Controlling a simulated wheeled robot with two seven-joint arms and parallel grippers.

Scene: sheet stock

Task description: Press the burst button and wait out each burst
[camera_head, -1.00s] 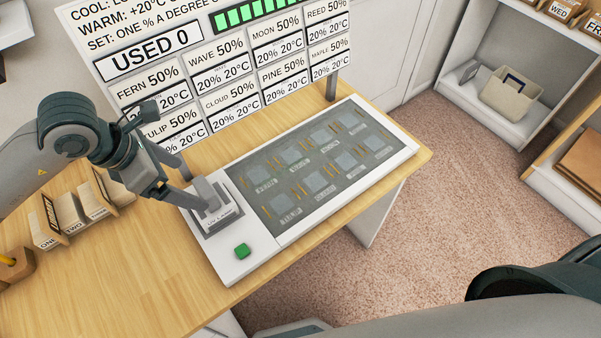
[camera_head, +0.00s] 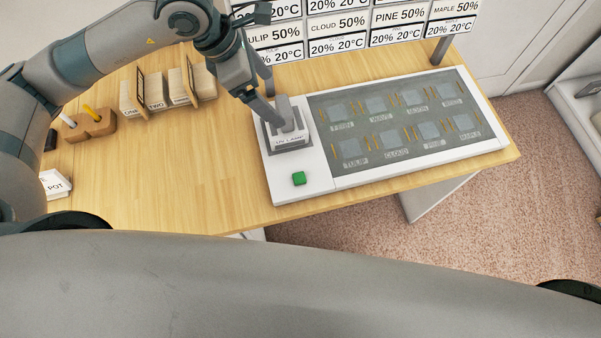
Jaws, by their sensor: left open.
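The green button (camera_head: 299,178) sits on the near left corner of the white console (camera_head: 302,187) on the wooden table. The grey UV lamp block (camera_head: 289,144) with its upright handle stands on the console's left end, behind the button. My left gripper (camera_head: 279,112) is open, its fingers down at the lamp's handle; I cannot tell whether they touch it. The dark glass panel (camera_head: 370,160) to the right covers two rows of small square plates with name labels such as Tulip and Cloud. My right gripper is out of view.
A board of label cards (camera_head: 338,26) reading 50% and 20°C stands behind the console. Card holders (camera_head: 160,90) and a wooden block with pegs (camera_head: 92,124) stand at the table's left. The wood left of the console is clear.

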